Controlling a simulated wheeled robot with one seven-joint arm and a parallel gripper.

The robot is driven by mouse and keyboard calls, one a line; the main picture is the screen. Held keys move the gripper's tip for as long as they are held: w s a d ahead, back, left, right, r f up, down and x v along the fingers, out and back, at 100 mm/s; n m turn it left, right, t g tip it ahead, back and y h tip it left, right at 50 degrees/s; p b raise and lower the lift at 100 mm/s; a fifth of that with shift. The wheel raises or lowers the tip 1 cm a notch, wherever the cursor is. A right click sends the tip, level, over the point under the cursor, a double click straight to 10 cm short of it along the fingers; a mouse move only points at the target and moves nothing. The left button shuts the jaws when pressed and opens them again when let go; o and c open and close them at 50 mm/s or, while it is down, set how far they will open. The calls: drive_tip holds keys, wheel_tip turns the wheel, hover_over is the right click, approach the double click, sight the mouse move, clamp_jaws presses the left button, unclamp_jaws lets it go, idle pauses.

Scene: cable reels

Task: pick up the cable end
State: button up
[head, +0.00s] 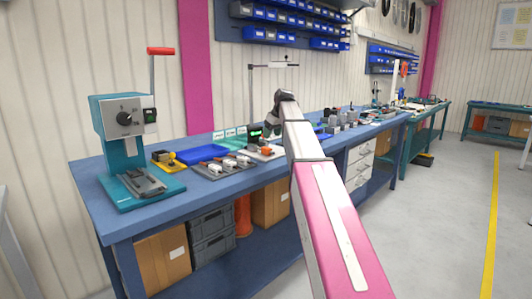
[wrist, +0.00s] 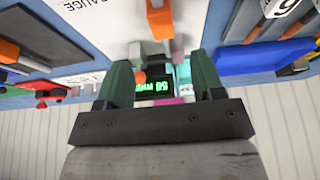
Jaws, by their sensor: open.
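My gripper (wrist: 162,78) is open in the wrist view, with its two dark green fingers apart. Between and beyond the fingers are a small display (wrist: 152,88) with green characters, a grey block and an orange piece (wrist: 161,20). I see nothing clearly held. I cannot tell which of these, if any, is the cable end. In the head view my arm reaches over the blue workbench (head: 112,220), and my gripper (head: 268,128) is small, dark and partly hidden by the arm, close to a gauge with a green display (head: 255,134).
A teal press with a red-handled lever (head: 122,135) stands at the bench's left end. A blue tray (head: 200,153) and a grey board with several tools (head: 222,165) lie left of my gripper. A thin stand (head: 251,90) rises behind. The floor at right is clear.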

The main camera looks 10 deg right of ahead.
sight(266, 148)
drive_tip(key=x, duration=0.8)
drive_tip(key=shift+a, duration=0.2)
clamp_jaws()
